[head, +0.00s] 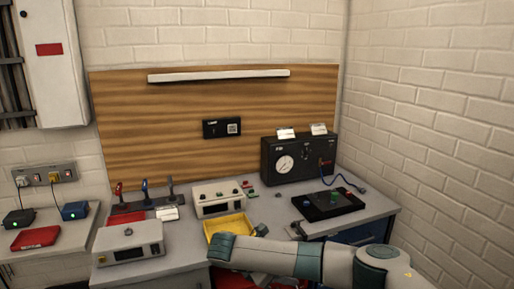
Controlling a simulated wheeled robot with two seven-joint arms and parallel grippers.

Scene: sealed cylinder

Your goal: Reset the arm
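My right arm (310,262) comes in from the lower right and reaches left across the front of the workbench. Its teal end joint (220,247) is in front of the yellow tray and hides part of it. The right gripper (261,230) shows only as a small grey-green part just above the arm, by the tray's right side. Its fingers are too small and too covered to tell whether they are open or shut. Nothing can be made out in it. My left arm and gripper are not in view.
The grey workbench (112,240) carries a yellow tray (229,222), a grey box (128,254), a white control box (220,198), a black gauge unit (299,165), a black pad (328,204) and a rack (128,208) of handled tools. Brick walls stand behind and right.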

